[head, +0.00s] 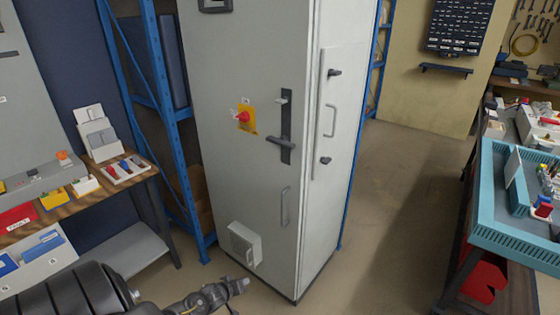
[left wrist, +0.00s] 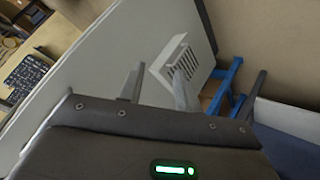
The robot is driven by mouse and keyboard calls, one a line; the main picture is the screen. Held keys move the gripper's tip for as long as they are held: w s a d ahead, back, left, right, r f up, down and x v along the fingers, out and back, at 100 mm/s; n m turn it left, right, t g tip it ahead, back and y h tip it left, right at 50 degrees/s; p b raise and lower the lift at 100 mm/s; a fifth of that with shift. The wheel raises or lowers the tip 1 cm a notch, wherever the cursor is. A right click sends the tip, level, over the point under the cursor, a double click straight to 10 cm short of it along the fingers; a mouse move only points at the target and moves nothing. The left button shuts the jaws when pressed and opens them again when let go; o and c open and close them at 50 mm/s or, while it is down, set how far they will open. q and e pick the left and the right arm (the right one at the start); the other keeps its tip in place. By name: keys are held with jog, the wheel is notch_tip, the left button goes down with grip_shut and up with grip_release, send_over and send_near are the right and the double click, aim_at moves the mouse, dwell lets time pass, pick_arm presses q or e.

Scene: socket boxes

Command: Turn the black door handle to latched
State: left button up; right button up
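The black door handle (head: 279,142) is on the front door of a tall light grey cabinet (head: 240,70). Its lever points left, roughly level, from an upright dark backplate (head: 287,120). A small grey knob (head: 281,100) sits near the plate's top. My left gripper (head: 238,293) is low in front of the cabinet, well below the handle and apart from it. In the left wrist view, the left gripper (left wrist: 157,85) has its fingers apart with nothing between them. The handle cannot be made out there. My right gripper is out of view.
The door also bears a red rotary switch on a yellow plate (head: 243,117), a slim grey pull (head: 285,206) and a vented box (head: 243,244). A blue shelf rack (head: 165,110) and a workbench (head: 135,182) stand left. The floor right of the cabinet (head: 400,190) is clear.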

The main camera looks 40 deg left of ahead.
pick_arm(q)
jog(key=w+a+r+n+t+p, duration=0.15)
jog(key=w+r, duration=0.35)
jog(key=r, duration=0.6)
jog(key=w+a+r+n+t+p, duration=0.1)
jog(key=w+a+r+n+t, duration=0.3)
jog(key=r, duration=0.7)
jog(key=n+t+h+p, duration=0.2)
jog(key=n+t, duration=0.1)
send_near(278, 144)
jog(key=w, duration=0.1)
jog(key=w+p, duration=0.1)
jog(key=w, duration=0.4)
jog(key=w+p, duration=0.1)
jog(key=w, duration=0.4)
jog(key=shift+a, duration=0.2)
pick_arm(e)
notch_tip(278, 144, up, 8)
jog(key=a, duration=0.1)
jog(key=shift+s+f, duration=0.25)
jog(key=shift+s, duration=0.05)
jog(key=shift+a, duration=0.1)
pick_arm(q)
grip_shut()
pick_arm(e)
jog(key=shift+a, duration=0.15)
